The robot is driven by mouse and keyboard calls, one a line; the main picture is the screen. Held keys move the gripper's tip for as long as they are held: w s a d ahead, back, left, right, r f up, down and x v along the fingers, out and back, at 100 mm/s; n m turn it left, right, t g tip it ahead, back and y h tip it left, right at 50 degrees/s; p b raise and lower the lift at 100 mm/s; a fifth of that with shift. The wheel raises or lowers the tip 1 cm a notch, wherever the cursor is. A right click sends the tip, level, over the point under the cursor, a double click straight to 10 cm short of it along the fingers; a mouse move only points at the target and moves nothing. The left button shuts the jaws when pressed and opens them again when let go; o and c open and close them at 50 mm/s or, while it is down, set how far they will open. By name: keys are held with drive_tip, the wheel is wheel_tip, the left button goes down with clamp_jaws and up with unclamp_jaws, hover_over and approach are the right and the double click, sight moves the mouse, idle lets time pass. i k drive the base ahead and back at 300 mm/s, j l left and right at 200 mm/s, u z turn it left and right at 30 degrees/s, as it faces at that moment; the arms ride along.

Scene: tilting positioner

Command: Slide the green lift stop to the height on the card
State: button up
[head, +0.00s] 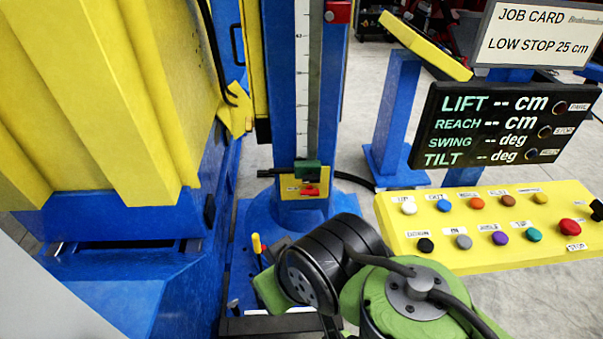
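The green lift stop (308,169) sits low on the upright blue column (332,90), beside the lower part of a white ruled scale (308,75). The scale's numbers are too small to read. The job card (537,32) at the upper right reads "LOW STOP 25 cm". My green and black arm comes in from the bottom of the head view, below and right of the stop. My gripper's fingers do not show.
A red block (338,12) sits high on the column. A yellow plate with a red piece (310,190) is just under the green stop. A dark display (500,125) shows dashes. A yellow button panel (490,225) stands at the right, and a large yellow and blue structure (90,110) fills the left.

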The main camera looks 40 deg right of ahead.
sight(300, 167)
drive_tip(key=l+z, duration=0.1)
drive_tip(key=z, duration=0.35)
drive_tip(key=k+l+z, duration=0.1)
drive_tip(key=z, duration=0.3)
drive_tip(key=l+z, duration=0.15)
drive_tip(key=z, duration=0.3)
drive_tip(key=l+z, duration=0.15)
drive_tip(key=z, duration=0.25)
drive_tip(key=l+z, duration=0.1)
drive_tip(key=z, duration=0.35)
drive_tip(key=u, duration=1.45)
drive_tip(key=i+u, duration=0.1)
drive_tip(key=u, duration=0.35)
drive_tip(key=i+u, duration=0.1)
drive_tip(key=u, duration=0.35)
drive_tip(key=i+u, duration=0.1)
drive_tip(key=u, duration=0.35)
drive_tip(key=l+u, duration=0.1)
drive_tip(key=u, duration=0.35)
